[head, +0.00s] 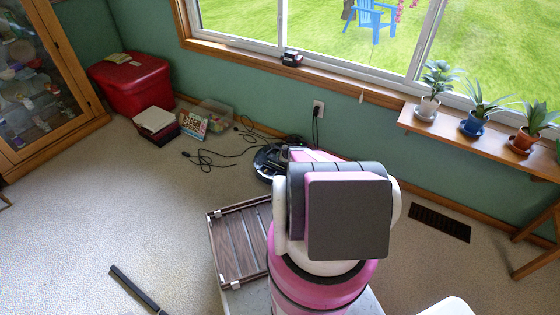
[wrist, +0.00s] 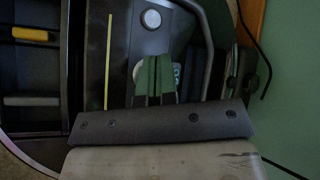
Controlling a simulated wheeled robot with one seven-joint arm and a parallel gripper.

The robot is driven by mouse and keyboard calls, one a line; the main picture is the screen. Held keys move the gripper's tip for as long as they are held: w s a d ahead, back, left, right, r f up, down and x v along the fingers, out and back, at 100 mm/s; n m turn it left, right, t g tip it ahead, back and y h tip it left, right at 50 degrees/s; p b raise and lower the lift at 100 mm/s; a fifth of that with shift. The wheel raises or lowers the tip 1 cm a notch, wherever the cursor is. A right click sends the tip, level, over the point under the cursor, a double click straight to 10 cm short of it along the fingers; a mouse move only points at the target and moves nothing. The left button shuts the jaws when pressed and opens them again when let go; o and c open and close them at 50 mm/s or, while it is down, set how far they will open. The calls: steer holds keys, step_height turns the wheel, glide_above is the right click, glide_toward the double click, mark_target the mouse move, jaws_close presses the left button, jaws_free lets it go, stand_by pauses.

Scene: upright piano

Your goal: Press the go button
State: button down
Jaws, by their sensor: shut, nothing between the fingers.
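A dark round floor robot (head: 268,162) stands on the carpet by the wall in the head view, partly hidden by my arm. Its dark top fills much of the wrist view, with a round silver button (wrist: 151,18) near the top middle. Another pale round shape (wrist: 138,72) and a small teal marking (wrist: 177,75) show beside my fingers, partly covered. I cannot tell which of these is the go button. My gripper (wrist: 154,58) is shut and empty, over the robot's top, below the silver button in the picture. I cannot tell whether it touches. In the head view my arm hides it.
The green wall (wrist: 288,85) is close on the right in the wrist view. Black cables (head: 215,155) lie left of the floor robot. A slatted wooden piece (head: 238,243) lies nearer. A plant shelf (head: 480,140) is at the right; open carpet (head: 120,210) is at the left.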

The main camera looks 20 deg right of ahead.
steer(key=shift+f, duration=0.1)
steer(key=shift+f, duration=0.3)
steer(key=shift+f, duration=0.4)
stand_by(0.7)
steer(key=shift+r, duration=0.85)
steer(key=shift+r, duration=2.45)
